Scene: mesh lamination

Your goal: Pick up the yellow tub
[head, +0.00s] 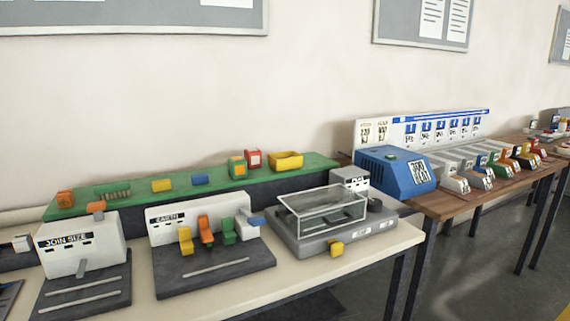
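The yellow tub (288,163) appears to be the open-topped yellow container near the right end of the raised green shelf (318,161). It stands upright, and its inside is partly visible. A red box (253,159) and a green and orange box (237,168) stand just to its left. My gripper is not in view.
A grey device with a clear raised cover (322,208) stands in front of the tub. Panels labelled EARTH (200,213) and JOIN SIZE (80,246) stand to its left on the pale table (395,240). A blue box (395,172) sits right, on a wooden table.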

